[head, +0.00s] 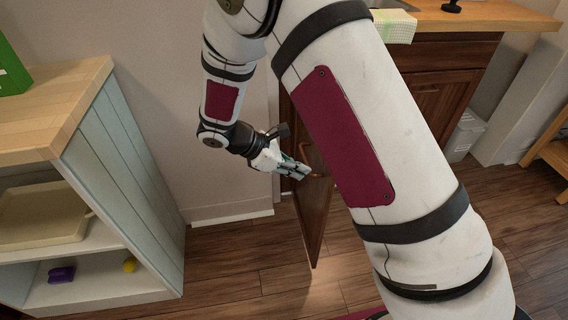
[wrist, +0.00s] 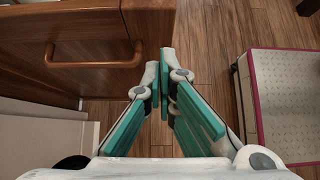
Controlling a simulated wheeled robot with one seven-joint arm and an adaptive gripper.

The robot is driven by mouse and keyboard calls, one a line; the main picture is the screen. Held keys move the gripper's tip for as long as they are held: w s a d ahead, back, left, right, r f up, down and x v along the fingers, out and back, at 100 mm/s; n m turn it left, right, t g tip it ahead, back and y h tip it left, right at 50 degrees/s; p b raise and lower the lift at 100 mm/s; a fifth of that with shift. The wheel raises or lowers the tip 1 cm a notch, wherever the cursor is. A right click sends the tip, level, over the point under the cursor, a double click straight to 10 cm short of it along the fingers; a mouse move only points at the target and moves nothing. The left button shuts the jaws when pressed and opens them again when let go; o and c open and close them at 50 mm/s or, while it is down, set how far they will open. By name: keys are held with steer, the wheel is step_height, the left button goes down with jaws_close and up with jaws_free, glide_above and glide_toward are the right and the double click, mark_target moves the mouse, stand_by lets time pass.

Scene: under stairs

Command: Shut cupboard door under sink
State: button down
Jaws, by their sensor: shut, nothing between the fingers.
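The cupboard door (head: 315,225) is dark brown wood and stands open, swung out from the cabinet (head: 440,90) under the wooden counter. My arm hides its hinge side and much of the cabinet opening. The door's curved copper-coloured handle (wrist: 95,63) shows in the wrist view on the panel at upper left. My gripper (head: 307,173) is shut and empty, low beside the handle face of the door. In the wrist view my gripper's fingertips (wrist: 160,62) are at the door's free edge; I cannot tell whether they touch it.
A pale blue shelf unit (head: 125,180) with a wooden top stands at left. A white wall (head: 170,110) with a skirting board is behind the door. A checked cloth (head: 396,25) hangs over the counter (head: 480,14). Wooden floor (head: 235,265) is clear before the door.

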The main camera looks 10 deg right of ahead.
steer(key=d, duration=0.4)
steer(key=shift+d+f+b, duration=0.3)
steer(key=shift+d+b, duration=0.05)
steer(key=shift+b, duration=0.05)
steer(key=shift+d, duration=0.1)
